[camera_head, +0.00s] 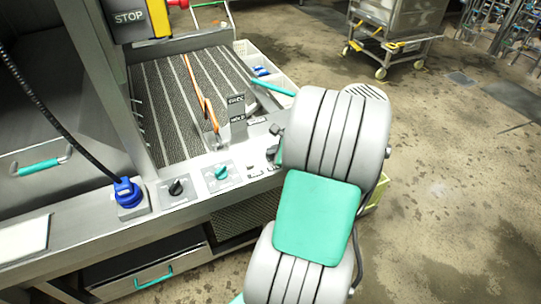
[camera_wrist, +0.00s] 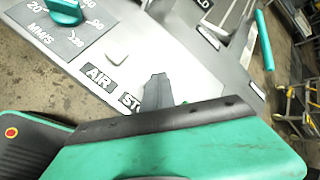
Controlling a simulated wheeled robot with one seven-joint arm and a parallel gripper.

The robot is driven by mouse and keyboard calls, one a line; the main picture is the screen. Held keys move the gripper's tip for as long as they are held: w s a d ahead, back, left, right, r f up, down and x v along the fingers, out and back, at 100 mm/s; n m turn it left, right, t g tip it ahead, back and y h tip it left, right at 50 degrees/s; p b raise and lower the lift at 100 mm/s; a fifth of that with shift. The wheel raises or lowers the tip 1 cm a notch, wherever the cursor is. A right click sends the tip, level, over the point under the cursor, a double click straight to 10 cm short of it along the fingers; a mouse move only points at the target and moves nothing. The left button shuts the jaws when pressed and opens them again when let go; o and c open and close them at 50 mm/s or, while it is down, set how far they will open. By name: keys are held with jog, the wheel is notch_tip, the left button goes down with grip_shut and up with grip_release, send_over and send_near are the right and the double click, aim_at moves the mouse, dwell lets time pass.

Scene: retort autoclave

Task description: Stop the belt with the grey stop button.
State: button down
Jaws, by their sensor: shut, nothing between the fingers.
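The grey stop button itself cannot be made out; the gripper covers the panel beside its label. A black label reading "STO", its end hidden (camera_wrist: 132,104), lies next to the "AIR" label (camera_wrist: 99,76) on the steel control panel (camera_head: 200,182). My gripper (camera_wrist: 157,92) is shut and empty, its dark fingertips over the panel just right of the partly covered label. Whether they touch the panel or a button cannot be told. In the head view my arm hides most of the gripper at the panel's right end.
A green speed knob (camera_head: 221,172), a black knob (camera_head: 176,187) and a blue plug (camera_head: 128,192) sit along the panel. Behind lies the ribbed belt (camera_head: 165,100) with an orange bar (camera_head: 201,92). Open floor lies right.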

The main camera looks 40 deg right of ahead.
aim_at(272, 158)
dwell(0.4)
jog(key=shift+r+p, duration=0.85)
jog(key=shift+p, duration=0.1)
jog(key=shift+r, duration=0.1)
notch_tip(272, 158, up, 5)
jog(key=p, duration=0.5)
